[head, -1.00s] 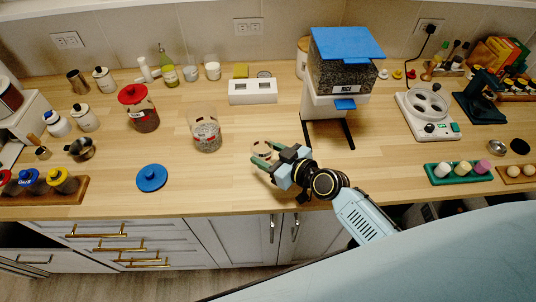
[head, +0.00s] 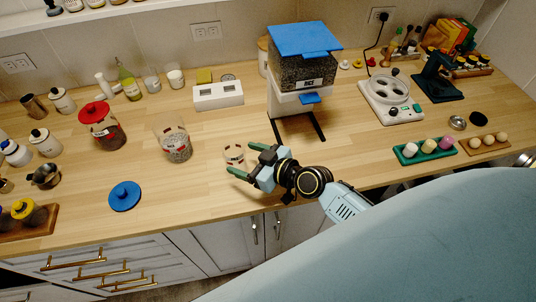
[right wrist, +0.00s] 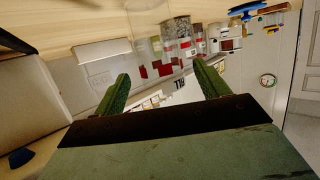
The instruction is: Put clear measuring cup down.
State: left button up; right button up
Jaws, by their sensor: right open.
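The clear measuring cup (head: 235,153) with red markings stands on the wooden counter, left of the black-legged rice dispenser. My right gripper (head: 241,161) is open at the cup, its two green fingers spread on either side of it. In the right wrist view, the open gripper (right wrist: 161,74) shows with the see-through cup (right wrist: 146,52) between and just beyond the fingertips. Whether a finger still touches the cup is hard to tell. My left gripper is not in view.
A clear grain-filled container (head: 177,146) stands left of the cup, with a red-lidded jar (head: 103,128) farther left. A blue lid (head: 125,196) lies near the front edge. The rice dispenser (head: 303,70) is behind the gripper. Bare counter lies between lid and cup.

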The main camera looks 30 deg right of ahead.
jog(key=v, duration=0.9)
jog(key=shift+s+b, duration=0.3)
jog(key=shift+b, duration=0.05)
